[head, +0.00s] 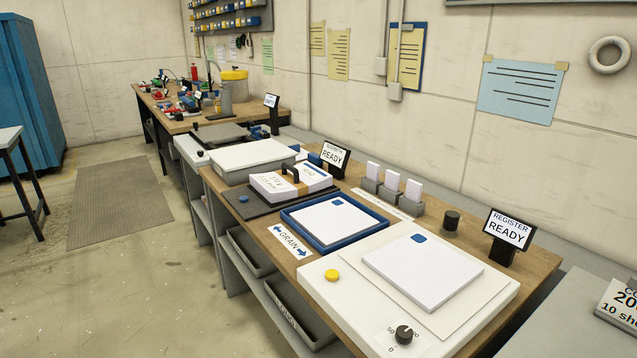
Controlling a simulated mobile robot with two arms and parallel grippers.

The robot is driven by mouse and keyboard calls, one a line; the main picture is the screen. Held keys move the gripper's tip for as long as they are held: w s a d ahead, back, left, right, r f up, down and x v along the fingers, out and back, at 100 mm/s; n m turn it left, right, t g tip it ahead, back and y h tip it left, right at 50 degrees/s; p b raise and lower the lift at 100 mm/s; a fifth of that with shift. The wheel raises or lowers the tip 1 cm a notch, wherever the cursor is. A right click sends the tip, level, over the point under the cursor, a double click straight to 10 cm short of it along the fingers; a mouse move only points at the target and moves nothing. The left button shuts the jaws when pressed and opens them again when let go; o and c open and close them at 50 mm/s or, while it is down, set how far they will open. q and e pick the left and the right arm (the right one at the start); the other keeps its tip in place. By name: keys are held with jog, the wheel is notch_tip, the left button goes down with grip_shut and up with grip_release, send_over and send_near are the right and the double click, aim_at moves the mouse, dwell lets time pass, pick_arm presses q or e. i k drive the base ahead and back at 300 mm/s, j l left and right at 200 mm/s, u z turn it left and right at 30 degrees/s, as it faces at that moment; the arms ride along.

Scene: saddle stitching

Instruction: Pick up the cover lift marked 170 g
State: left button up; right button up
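No label reading 170 g is legible in the head view. A placard at the right edge (619,305) is cut off by the frame and shows "CO", "200" and "10 sheets". A white banded stack (270,186) with small print lies on a dark mat by a black handle. A white sheet stack (330,221) lies in a blue tray (296,233). Another white stack (422,270) with a blue corner mark lies on the white register unit (345,306). Neither of my grippers is in view.
The wooden bench (535,262) runs along the wall. A REGISTER READY display (509,228), another READY display (335,156), a black knob (451,220) and small grey card holders (391,195) stand toward its back. A grey surface (560,325) lies at lower right.

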aim_at(291, 182)
jog(key=i+j+z, duration=0.55)
jog(key=j+z, duration=0.25)
